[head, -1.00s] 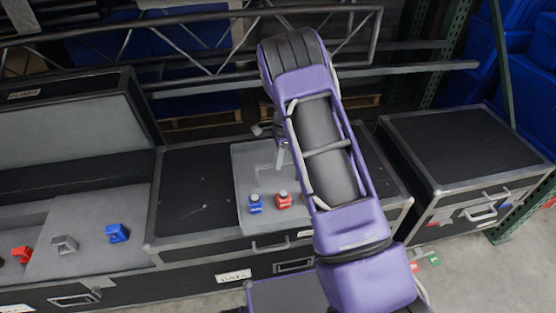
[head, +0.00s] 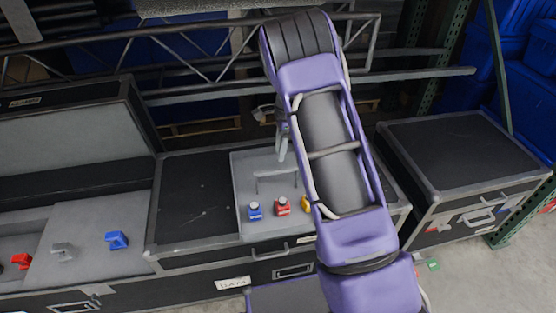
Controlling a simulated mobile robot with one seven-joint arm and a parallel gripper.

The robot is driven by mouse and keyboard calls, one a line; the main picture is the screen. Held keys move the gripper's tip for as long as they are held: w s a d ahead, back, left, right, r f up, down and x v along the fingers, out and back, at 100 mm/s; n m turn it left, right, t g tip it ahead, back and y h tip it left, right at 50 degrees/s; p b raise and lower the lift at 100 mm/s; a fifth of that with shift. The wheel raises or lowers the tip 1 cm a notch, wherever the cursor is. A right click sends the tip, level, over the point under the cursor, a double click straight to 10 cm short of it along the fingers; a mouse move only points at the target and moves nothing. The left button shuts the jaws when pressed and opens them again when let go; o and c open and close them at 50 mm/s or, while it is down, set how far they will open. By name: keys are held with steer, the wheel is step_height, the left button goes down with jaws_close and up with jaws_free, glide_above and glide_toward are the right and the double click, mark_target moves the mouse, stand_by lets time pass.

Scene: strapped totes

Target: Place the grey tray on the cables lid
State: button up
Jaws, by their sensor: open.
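The grey tray (head: 246,172) lies flat on the black lid (head: 190,200) of the middle case, at the lid's right side. It has a raised handle (head: 276,174) and carries a blue item (head: 255,210), a red item (head: 282,206) and a partly hidden yellow item (head: 306,203). My purple arm covers the tray's right part. My gripper (head: 283,142) shows only in part beside the arm, open, just above the handle in the picture. The middle case's label (head: 235,283) seems to read DATA. I cannot make out a cables label.
An open case (head: 70,130) on the left holds a blue clamp (head: 117,240), a grey one (head: 62,252) and a red one (head: 22,261). A closed case (head: 455,150) with a bare lid stands at the right. A metal truss (head: 200,75) runs behind.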

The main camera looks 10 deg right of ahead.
steer(key=shift+d+r, duration=0.15)
steer(key=shift+r, duration=0.9)
steer(key=shift+d+r, duration=0.1)
steer(key=shift+r, duration=0.9)
